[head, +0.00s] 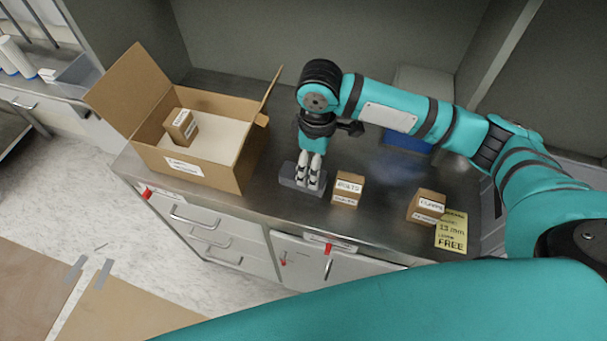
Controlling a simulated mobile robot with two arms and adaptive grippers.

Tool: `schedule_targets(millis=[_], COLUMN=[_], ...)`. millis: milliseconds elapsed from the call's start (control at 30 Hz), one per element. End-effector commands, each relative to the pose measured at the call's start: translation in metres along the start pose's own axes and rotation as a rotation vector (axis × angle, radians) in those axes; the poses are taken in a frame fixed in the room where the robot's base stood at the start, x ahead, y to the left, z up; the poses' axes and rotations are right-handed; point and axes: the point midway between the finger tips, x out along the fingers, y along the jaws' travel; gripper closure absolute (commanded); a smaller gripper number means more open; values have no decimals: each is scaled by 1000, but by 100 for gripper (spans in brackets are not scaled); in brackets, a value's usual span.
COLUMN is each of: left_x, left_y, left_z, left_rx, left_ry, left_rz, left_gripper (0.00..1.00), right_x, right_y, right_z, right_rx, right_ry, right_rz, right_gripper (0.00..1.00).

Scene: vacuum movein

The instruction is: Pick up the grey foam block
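The grey foam block (288,173) lies on the dark metal counter, just right of the open cardboard box. My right gripper (308,182) points down at the block, and its two fingers overlap the block in the picture. The fingers hide part of the block's middle; both ends of it show. The fingers look close together, but I cannot tell whether they are pressed on the block. The block looks to be resting on the counter. My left gripper is not in view.
An open cardboard box (225,172) with a small labelled carton (181,126) inside stands left. Two small cartons, one (347,189) close beside the block and one (426,206) farther right, stand near a yellow note (451,231). A blue item (408,142) lies behind my arm.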

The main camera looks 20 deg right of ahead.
Motion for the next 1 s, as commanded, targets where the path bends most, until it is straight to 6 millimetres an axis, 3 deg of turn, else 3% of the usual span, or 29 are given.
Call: schedule_targets(millis=[367,700,1000], left_x=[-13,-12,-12], left_y=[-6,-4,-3], left_z=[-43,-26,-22], left_rx=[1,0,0], left_ry=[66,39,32], left_rz=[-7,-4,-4], left_gripper=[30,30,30], right_x=[46,54,54], right_y=[-6,-6,-6], right_z=[4,4,4], right_rx=[1,-2,-1], right_ry=[-2,0,0], right_rz=[-2,0,0], right_gripper=[25,26,66])
